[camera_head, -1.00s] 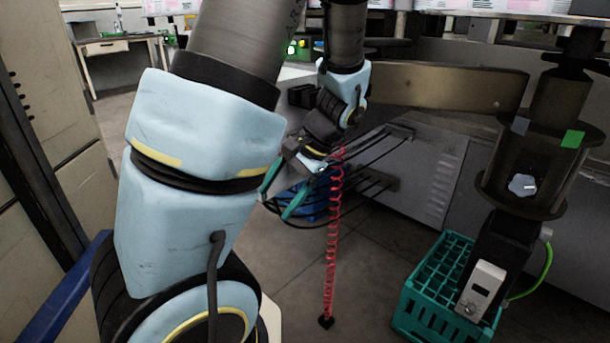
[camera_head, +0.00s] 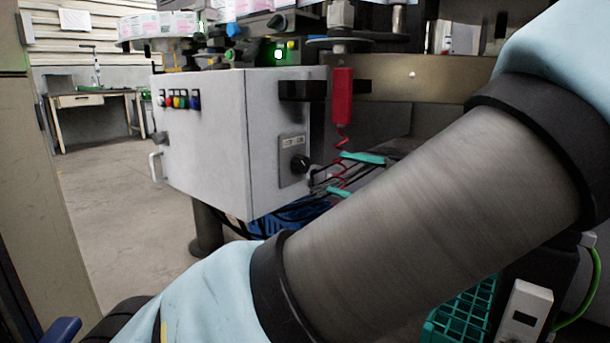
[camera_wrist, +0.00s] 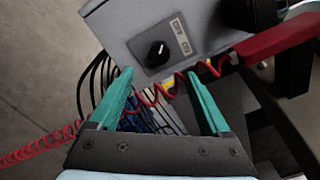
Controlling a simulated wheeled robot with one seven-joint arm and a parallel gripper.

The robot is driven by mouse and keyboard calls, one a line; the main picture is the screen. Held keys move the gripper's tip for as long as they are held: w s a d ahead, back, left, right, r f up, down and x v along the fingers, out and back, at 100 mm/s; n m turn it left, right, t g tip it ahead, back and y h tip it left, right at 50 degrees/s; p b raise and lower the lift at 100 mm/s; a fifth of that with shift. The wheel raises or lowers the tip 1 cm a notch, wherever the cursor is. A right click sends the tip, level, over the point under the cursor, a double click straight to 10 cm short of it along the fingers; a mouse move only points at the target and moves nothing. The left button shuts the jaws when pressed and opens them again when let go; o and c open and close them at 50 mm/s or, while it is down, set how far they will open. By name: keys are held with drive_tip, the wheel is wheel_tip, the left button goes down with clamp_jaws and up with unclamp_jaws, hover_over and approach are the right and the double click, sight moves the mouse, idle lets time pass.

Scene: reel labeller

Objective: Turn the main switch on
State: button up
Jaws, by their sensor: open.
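The main switch is a black rotary knob (camera_head: 300,164) on a small grey plate on the side of the light grey control box (camera_head: 215,150). In the wrist view the knob (camera_wrist: 157,53) carries a short white mark and sits beside two small labels. My gripper (camera_head: 351,175) has teal fingers, spread apart and empty. In the head view it is just right of the knob. In the wrist view the knob lies beyond my fingertips (camera_wrist: 161,76), between their lines and slightly above, and appears apart from them.
A red coiled hose (camera_wrist: 150,97) crosses between my fingers, below a red handle (camera_head: 342,97). Black cables and a blue crate (camera_head: 272,216) are under the box. Coloured buttons (camera_head: 180,99) are on its left face. A green crate (camera_head: 462,318) stands at lower right.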

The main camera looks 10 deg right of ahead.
sight(305, 165)
drive_tip(key=b+x, duration=0.2)
drive_tip(key=x, duration=0.8)
drive_tip(key=shift+b, duration=0.3)
drive_tip(key=shift+c, duration=0.4)
clamp_jaws()
